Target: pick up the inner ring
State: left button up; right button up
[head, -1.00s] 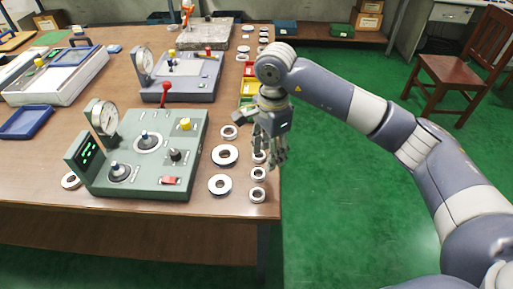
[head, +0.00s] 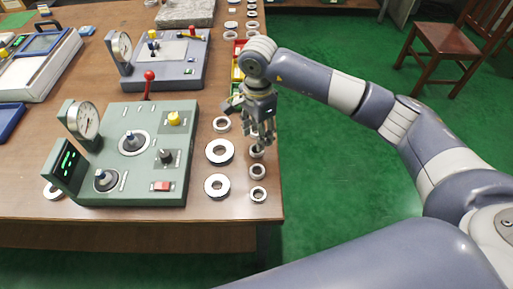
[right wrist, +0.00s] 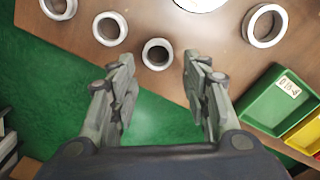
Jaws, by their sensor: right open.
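Several small metal rings lie in a column along the table's right edge: one ring (head: 257,153) by my right gripper's fingers, then a second ring (head: 258,171) and a third ring (head: 259,194) nearer the front. I cannot tell which one is the inner ring. In the right wrist view, that ring (right wrist: 157,42) shows between and beyond the spread fingertips (right wrist: 158,68), apart from both. My left gripper is not in view.
Two larger rings (head: 219,140) (head: 217,198) and another ring (head: 222,118) lie just left of the column. A green control box (head: 150,190) stands further left. Coloured bins (right wrist: 262,118) sit by the table edge. Green floor (head: 340,190) is beyond the edge.

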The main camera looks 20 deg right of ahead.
aim_at(257, 152)
jog(key=f, duration=0.1)
jog(key=f+p, duration=0.1)
jog(key=f, duration=0.2)
jog(key=shift+s+a+f+p, duration=0.2)
jog(key=shift+s+f+p, duration=0.1)
jog(key=shift+f, duration=0.1)
jog(key=shift+w+f, duration=0.1)
jog(key=shift+f, duration=0.05)
jog(key=shift+c, duration=0.3)
jog(key=c, duration=0.8)
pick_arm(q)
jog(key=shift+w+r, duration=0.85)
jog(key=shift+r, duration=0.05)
